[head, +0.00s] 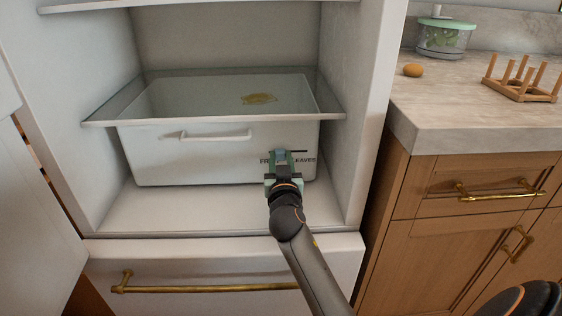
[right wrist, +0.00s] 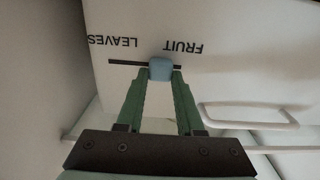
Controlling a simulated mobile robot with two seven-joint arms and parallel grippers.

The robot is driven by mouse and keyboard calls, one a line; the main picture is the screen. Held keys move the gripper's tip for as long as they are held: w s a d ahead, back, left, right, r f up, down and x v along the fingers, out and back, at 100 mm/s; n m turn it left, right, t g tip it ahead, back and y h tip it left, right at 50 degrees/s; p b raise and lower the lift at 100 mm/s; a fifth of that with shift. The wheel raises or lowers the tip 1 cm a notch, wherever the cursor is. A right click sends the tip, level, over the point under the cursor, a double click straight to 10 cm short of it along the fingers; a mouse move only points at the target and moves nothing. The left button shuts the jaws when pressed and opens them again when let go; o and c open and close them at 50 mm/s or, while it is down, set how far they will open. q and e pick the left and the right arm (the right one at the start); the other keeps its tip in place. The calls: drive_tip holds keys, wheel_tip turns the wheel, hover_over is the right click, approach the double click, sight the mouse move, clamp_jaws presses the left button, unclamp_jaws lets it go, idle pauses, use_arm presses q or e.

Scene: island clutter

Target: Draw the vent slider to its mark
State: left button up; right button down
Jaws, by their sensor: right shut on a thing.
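The vent slider is a small blue block (head: 280,154) on a dark slot in the front of the white crisper drawer (head: 150,160). The words FRUIT and LEAVES are printed below the slot, FRUIT towards the left in the head view. In the right wrist view, the slider (right wrist: 160,68) sits near the FRUIT end, with most of the slot showing towards LEAVES. My right gripper (head: 281,163) is shut on the slider, its green fingers (right wrist: 160,78) on either side of it. The gripper partly covers the lettering in the head view. My left gripper is not in view.
The drawer has a white handle (head: 215,135) and stands under a glass shelf (head: 100,119) in the open fridge. A lower drawer with a brass handle (head: 200,289) is below. To the right, a counter (head: 450,105) holds a wooden rack (head: 520,90), an orange fruit (head: 413,70) and a lidded container (head: 441,42).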

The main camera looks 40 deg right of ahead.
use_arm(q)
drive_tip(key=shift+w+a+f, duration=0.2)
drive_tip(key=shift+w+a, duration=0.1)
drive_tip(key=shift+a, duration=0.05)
use_arm(e)
drive_tip(key=shift+w+a, duration=0.5)
drive_tip(key=shift+a, duration=0.3)
drive_tip(key=c, duration=0.5)
unclamp_jaws()
